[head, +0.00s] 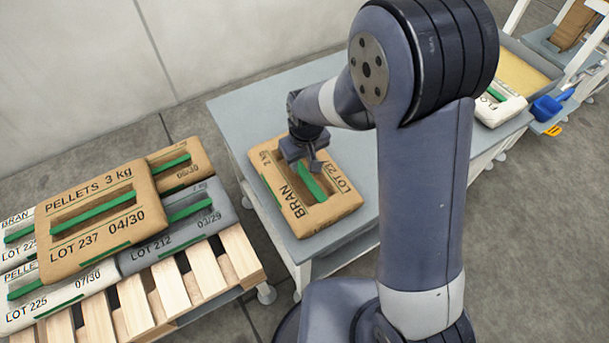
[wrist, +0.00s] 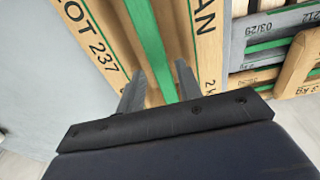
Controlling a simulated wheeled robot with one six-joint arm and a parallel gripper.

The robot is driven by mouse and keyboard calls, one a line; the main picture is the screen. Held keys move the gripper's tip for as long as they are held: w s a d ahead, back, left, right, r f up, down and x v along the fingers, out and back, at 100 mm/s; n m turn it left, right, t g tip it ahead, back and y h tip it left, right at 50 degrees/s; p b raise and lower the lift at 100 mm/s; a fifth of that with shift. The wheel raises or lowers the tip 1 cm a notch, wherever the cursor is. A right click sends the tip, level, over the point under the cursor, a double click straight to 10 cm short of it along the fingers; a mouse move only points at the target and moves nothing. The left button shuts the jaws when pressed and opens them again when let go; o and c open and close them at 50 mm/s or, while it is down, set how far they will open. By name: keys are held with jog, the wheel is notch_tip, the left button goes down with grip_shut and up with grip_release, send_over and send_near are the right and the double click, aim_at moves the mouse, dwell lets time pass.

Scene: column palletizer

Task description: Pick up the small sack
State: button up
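A brown sack (head: 325,216) marked BRAN and 2 kg lies flat on the grey table, with a green strap across its recessed middle. My gripper (head: 309,163) points down over the sack's far part, at the strap. In the wrist view, the sack (wrist: 207,45) fills the upper middle, and my gripper (wrist: 162,80) is open, one finger on each side of the green strap (wrist: 153,45). Gaps show between the strap and both fingers. The fingertips' depth in the recess is hard to tell.
A wooden pallet (head: 205,270) at the left bears several stacked sacks, with a brown PELLETS 3 kg sack (head: 72,252) on top. The grey table (head: 238,118) has free room around the BRAN sack. A white sack (head: 500,110) and blue bin (head: 548,107) stand at the right.

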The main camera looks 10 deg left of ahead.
aim_at(303, 170)
jog(key=shift+w+f+p, duration=0.15)
jog(key=shift+f+p, duration=0.05)
jog(key=shift+f, duration=1.45)
jog(key=shift+w+f+p, duration=0.15)
jog(key=shift+f, duration=1.45)
jog(key=shift+c, duration=0.4)
grip_shut()
jog(key=shift+w+r, duration=0.1)
jog(key=shift+r, duration=0.05)
